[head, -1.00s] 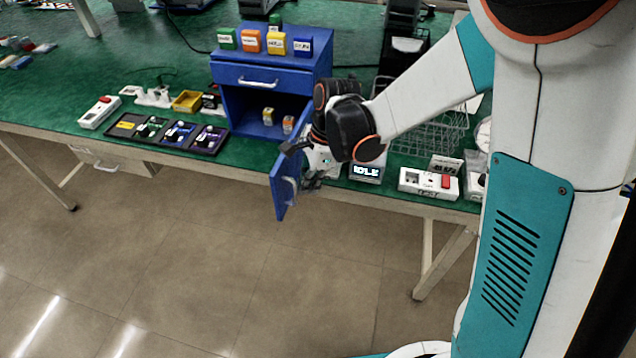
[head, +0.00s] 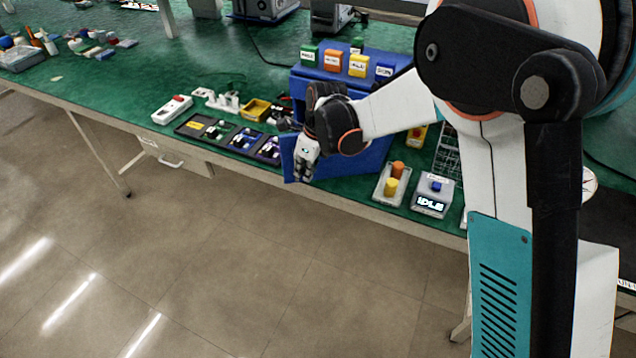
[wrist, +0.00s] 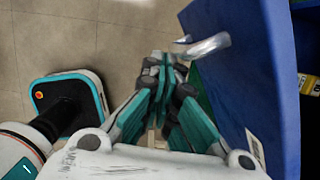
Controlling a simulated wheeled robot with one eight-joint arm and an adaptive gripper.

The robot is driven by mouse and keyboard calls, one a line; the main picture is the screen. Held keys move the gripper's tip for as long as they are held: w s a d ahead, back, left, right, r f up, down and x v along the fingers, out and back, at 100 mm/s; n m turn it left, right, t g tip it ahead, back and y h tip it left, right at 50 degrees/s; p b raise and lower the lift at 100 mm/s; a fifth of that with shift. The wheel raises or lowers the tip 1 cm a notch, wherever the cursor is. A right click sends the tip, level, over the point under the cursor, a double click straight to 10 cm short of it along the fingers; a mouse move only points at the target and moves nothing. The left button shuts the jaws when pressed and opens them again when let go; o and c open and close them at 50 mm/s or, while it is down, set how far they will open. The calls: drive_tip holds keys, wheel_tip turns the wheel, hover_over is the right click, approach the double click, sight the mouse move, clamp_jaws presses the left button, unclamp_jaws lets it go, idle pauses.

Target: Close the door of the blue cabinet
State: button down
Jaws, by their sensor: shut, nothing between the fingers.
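The blue cabinet (head: 372,84) stands on the green table, with its front largely hidden behind my arm in the head view. Its blue door (head: 288,158) shows beside my gripper (head: 304,174) and looks partly open; the exact angle is hard to tell. In the wrist view the door (wrist: 245,85) is a large blue panel on the right, with a silver handle (wrist: 205,46) on its face. My gripper (wrist: 165,65) is shut and empty, pointing along the door's handle side, close to the handle. Whether it touches the door cannot be told.
Coloured boxes (head: 333,62) stand on the cabinet. A dark tray (head: 240,137) lies to its left. A button box (head: 391,184) and a device with a lit display (head: 432,195) stand to its right. The floor (head: 220,270) in front is clear.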

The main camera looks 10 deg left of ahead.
drive_tip(key=w+a+p, duration=0.1)
drive_tip(key=w+a, duration=0.3)
drive_tip(key=w, duration=0.7)
drive_tip(key=shift+s+d, duration=0.1)
